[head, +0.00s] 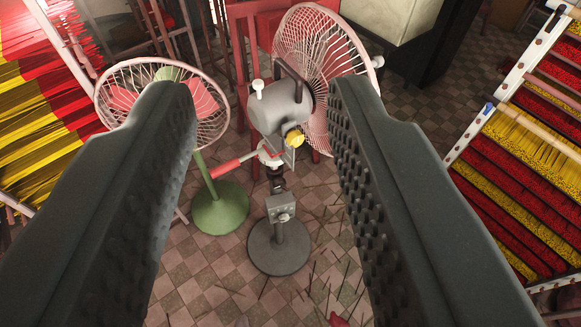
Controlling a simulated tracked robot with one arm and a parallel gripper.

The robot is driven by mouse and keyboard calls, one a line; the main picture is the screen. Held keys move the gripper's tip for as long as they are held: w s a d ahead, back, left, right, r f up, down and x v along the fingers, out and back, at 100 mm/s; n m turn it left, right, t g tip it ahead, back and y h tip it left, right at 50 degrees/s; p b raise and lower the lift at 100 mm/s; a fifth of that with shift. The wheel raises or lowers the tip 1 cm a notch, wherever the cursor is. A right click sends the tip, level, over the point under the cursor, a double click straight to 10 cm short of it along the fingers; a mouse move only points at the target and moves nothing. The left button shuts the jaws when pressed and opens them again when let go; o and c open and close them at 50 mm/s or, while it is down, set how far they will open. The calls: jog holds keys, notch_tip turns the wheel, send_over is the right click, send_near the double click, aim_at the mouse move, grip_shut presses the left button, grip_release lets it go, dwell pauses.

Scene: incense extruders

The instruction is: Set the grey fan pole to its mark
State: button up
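A grey fan (281,107) with a pinkish wire cage (322,60) stands ahead between my fingers. Its grey pole (281,205) rises from a round dark grey base (279,248) on the floor. A yellow knob (294,138) and a red-handled part (237,163) sit below the motor. My gripper (262,100) is open, one ridged dark finger on each side of the picture, with nothing seen held between them. The fingers appear apart from the fan. I cannot make out a mark for the pole.
A second fan with a green base (219,208) stands close on the left, partly behind my left finger. Racks of red and yellow incense sticks stand at left (40,85) and right (525,150). A red chair (240,50) is behind. Checkered floor in front has scattered sticks.

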aim_at(275, 164)
jog(key=shift+o, duration=0.8)
jog(key=shift+s, duration=0.1)
jog(key=w+d+f+n+t+b, duration=0.1)
jog(key=w+d+f+n, duration=0.15)
jog(key=w+f, duration=0.6)
jog(key=w+d+f+n+h+b, duration=0.1)
jog(key=w+f+n, duration=0.3)
jog(key=w+f, duration=0.4)
jog(key=w+d+f+n+t+b, duration=0.1)
jog(key=w+f+n+b, duration=0.15)
jog(key=w+f, duration=0.6)
notch_tip(275, 164, down, 33)
jog(key=a+n+y+b, duration=0.2)
jog(key=n+y, duration=0.3)
jog(key=n, duration=0.7)
jog(key=shift+r+b+x, duration=0.15)
jog(key=shift+b+x, duration=0.55)
jog(key=shift+x, duration=2.6)
jog(key=shift+r+b+x, duration=0.2)
jog(key=shift+b+x, duration=0.45)
jog(key=shift+x, duration=2.7)
jog(key=shift+d, duration=0.1)
jog(key=shift+c, duration=0.3)
